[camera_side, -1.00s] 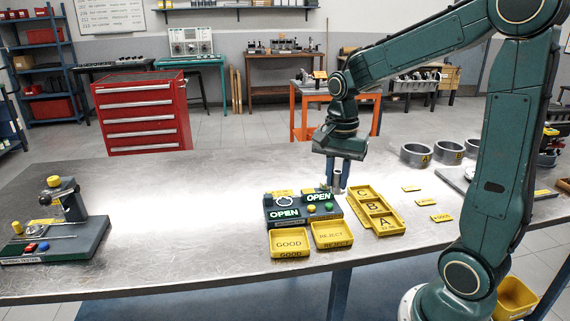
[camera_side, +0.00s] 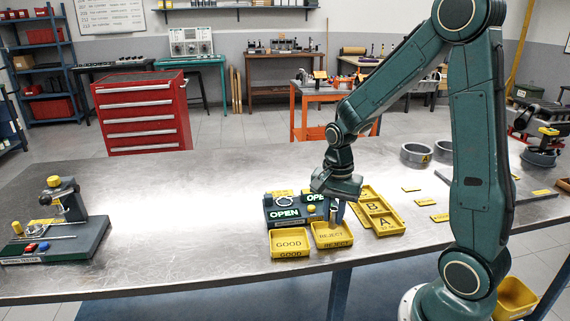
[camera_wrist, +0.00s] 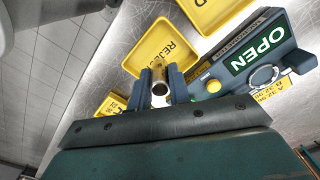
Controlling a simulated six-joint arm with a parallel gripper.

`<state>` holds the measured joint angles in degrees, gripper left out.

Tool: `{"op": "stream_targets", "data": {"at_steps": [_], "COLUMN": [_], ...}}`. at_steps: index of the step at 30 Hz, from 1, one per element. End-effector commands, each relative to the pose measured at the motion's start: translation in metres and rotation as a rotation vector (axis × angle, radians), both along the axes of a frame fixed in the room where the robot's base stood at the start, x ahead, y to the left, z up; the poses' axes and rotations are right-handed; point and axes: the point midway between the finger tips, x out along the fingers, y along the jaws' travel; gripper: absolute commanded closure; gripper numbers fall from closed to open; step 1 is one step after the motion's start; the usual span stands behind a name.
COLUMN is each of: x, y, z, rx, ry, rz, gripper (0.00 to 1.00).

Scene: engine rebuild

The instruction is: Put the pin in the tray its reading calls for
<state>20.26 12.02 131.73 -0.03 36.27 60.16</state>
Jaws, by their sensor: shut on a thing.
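My gripper (camera_side: 337,208) is shut on the pin, a short metallic hollow cylinder, above the back part of the REJECT tray (camera_side: 326,243). In the wrist view the pin (camera_wrist: 159,76) sits between the two blue fingers, with the yellow REJECT tray (camera_wrist: 150,48) just beyond it. The GOOD tray (camera_side: 289,253) is left of the REJECT tray and looks empty. The gauge station (camera_side: 283,222) behind the trays shows lit green OPEN signs. A yellow A/B tray (camera_side: 392,228) with two compartments stands to the right.
A spring tester (camera_side: 60,235) stands at the bench's left end. Ring-shaped parts (camera_side: 416,152) and small yellow tags (camera_side: 425,202) lie to the right. The bench between the tester and the gauge station is clear.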

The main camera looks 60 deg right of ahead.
Motion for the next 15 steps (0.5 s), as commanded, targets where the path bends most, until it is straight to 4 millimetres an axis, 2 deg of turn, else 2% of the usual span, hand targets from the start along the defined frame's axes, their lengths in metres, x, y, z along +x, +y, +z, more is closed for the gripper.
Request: {"op": "stream_targets", "data": {"at_steps": [6, 15], "x": [0.0, 0.0], "y": [0.0, 0.0], "z": [-0.021, -0.023], "rx": [0.001, 0.0], "ry": [0.002, 0.0], "rz": [0.0, 0.0], "gripper": [1.0, 1.0]}}
